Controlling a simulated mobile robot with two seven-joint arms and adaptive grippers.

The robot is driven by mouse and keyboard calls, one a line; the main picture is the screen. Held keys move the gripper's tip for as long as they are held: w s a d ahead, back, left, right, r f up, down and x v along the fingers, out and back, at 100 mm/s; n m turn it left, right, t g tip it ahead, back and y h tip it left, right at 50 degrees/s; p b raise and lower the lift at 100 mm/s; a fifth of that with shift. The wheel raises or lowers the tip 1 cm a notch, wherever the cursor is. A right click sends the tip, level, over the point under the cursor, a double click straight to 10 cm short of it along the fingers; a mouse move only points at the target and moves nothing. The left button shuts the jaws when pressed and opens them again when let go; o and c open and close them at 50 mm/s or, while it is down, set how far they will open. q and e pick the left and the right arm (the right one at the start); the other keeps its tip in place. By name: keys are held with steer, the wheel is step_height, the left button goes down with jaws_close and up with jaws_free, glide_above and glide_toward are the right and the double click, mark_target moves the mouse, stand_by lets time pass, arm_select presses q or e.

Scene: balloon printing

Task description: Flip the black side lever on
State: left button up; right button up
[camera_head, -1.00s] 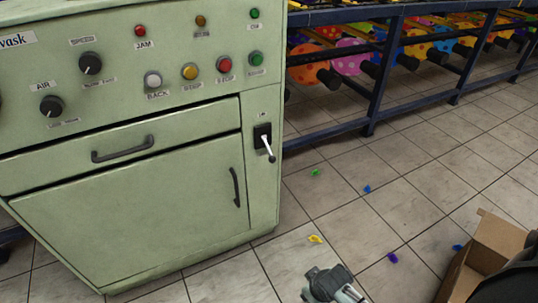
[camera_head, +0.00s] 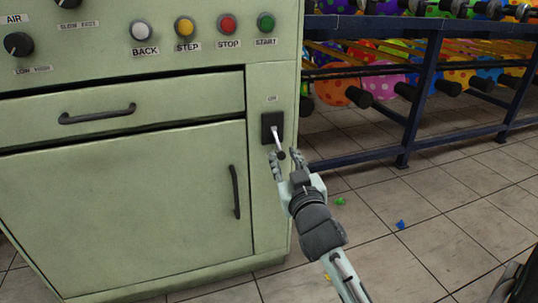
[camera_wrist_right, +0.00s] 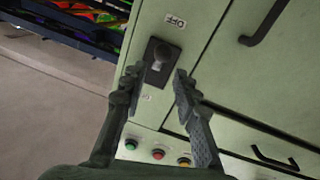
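The side lever (camera_head: 277,138) is a silver stick with a black knob on a black plate at the upper right of the green cabinet's front. It points down and sticks outward. It also shows in the right wrist view (camera_wrist_right: 158,58), with an OFF label (camera_wrist_right: 175,20) by its plate. My right gripper (camera_head: 287,160) is open, with its fingers on either side of the lever's knob end in the head view. In the right wrist view the lever lies between and just beyond the fingertips; contact cannot be told. My left gripper is not in view.
The green cabinet (camera_head: 120,210) carries a drawer handle (camera_head: 97,115), a door handle (camera_head: 235,192) and several coloured push buttons above. A blue rack (camera_head: 420,90) with balloons stands at the back right. Small balloons lie on the tiled floor (camera_head: 440,235).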

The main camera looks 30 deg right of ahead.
mark_target(278, 145)
steer(key=b+x, duration=0.1)
steer(key=x, duration=0.6)
steer(key=shift+w+f, duration=0.1)
steer(key=shift+w, duration=0.1)
jaws_close()
